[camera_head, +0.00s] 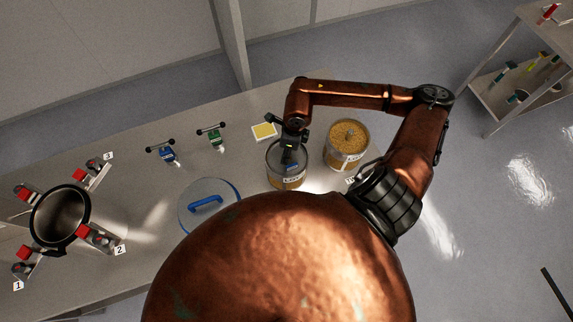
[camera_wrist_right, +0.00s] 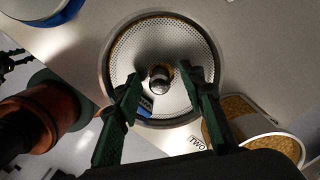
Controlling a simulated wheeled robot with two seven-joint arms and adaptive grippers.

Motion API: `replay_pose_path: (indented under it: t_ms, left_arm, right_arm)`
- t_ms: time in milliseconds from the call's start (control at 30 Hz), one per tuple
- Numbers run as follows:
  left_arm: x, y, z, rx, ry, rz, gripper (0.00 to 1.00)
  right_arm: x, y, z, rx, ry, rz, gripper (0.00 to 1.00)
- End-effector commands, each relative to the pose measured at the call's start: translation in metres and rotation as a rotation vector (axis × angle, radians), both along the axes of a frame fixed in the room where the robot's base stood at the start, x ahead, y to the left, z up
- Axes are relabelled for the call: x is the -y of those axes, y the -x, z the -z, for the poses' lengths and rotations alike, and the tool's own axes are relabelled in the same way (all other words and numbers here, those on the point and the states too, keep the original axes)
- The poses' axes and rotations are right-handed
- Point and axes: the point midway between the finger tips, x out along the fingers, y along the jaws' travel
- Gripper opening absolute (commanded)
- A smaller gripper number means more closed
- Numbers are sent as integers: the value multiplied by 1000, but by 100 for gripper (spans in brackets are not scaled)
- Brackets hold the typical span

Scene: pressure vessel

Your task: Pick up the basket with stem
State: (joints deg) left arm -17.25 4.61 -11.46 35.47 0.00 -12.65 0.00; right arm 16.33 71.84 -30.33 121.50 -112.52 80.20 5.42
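The basket (camera_wrist_right: 185,103) is a round perforated metal bowl with a short stem (camera_wrist_right: 160,84) standing at its centre. It sits inside a labelled can (camera_head: 286,179) on the table, partly hidden by my right gripper in the head view. My right gripper (camera_wrist_right: 159,74) is above the basket in the right wrist view. Its two green fingers are apart, one on each side of the stem. A gap shows between the fingertips and the stem, so nothing looks gripped. My left gripper is not in view.
A second can (camera_head: 347,151) with golden grains stands close on the right. A lid with a blue handle (camera_head: 205,205) lies to the left. Blue (camera_head: 168,154) and green (camera_head: 216,139) tools and a yellow-white pad (camera_head: 264,131) are behind. A clamped black pot (camera_head: 60,216) is far left.

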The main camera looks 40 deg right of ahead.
Motion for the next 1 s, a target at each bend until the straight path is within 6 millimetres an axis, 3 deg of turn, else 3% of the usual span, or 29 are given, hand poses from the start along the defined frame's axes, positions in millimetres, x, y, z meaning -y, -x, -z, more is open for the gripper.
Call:
replay_pose_path:
  t_ms: [267,800,1000]
  left_arm:
    - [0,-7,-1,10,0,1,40]
    - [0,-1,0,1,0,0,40]
    - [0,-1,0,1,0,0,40]
  right_arm:
    - [-1,-2,4,1,0,-2,37]
    - [-1,-1,4,1,0,-2,0]
    - [-1,-1,4,1,0,-2,0]
